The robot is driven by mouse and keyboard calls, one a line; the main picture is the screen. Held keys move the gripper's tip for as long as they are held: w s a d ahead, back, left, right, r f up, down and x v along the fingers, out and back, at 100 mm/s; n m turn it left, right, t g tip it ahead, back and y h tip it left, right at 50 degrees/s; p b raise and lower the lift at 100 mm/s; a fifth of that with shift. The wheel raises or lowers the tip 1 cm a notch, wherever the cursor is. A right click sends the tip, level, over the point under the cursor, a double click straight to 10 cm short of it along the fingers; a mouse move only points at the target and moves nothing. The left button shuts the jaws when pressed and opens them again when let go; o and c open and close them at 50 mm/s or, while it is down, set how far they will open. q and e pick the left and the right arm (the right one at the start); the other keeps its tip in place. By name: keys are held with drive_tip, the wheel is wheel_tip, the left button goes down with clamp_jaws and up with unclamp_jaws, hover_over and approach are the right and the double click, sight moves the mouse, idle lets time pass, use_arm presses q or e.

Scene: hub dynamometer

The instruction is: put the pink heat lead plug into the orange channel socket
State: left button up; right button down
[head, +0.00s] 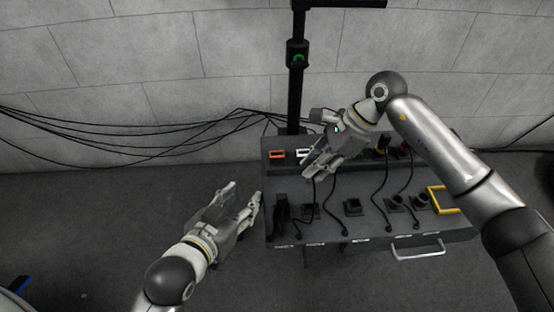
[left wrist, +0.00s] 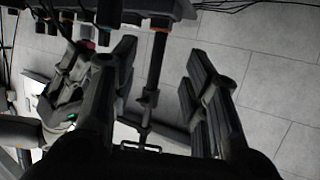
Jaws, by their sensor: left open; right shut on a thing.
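The orange channel socket (head: 277,155) is a small orange-framed opening at the left end of the panel's raised back row. My right gripper (head: 312,170) is shut, just right of that socket and over the white-framed socket (head: 303,155). The thing in its jaws is hidden by its fingers; I cannot make out the pink heat lead plug in the head view. My left gripper (head: 245,194) is open and empty, left of the panel. Its two fingers frame the left wrist view (left wrist: 155,90), with nothing between them that it touches.
The panel (head: 330,232) has black holders along its front with several dark leads running up. A yellow frame (head: 440,200) stands at its right end and a metal handle (head: 418,249) at its front. A black post (head: 297,85) rises behind.

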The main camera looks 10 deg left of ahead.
drive_tip(key=shift+w+a, duration=0.1)
drive_tip(key=shift+w, duration=0.2)
use_arm(q)
wheel_tip(320, 180, up, 10)
drive_tip(key=w+d+t+h+b, duration=0.1)
drive_tip(key=d+t+h+b, duration=0.1)
drive_tip(key=t, duration=0.4)
drive_tip(key=shift+w+f, duration=0.15)
drive_tip(key=shift+w, duration=0.25)
use_arm(e)
drive_tip(key=shift+w+a, duration=0.25)
drive_tip(key=shift+w, duration=0.65)
drive_tip(key=shift+w+a, duration=0.2)
drive_tip(key=shift+w, duration=0.65)
use_arm(q)
drive_tip(key=shift+s+d+r+t+h+b, duration=0.1)
drive_tip(key=shift+s+r+t+h+b, duration=0.2)
drive_tip(key=shift+r, duration=0.35)
drive_tip(key=shift+w+r+t+h+b, duration=0.1)
drive_tip(key=shift+r+t, duration=0.3)
drive_tip(key=shift+r, duration=0.2)
use_arm(e)
drive_tip(key=s+a, duration=0.2)
drive_tip(key=a, duration=0.5)
drive_tip(key=shift+a, duration=0.15)
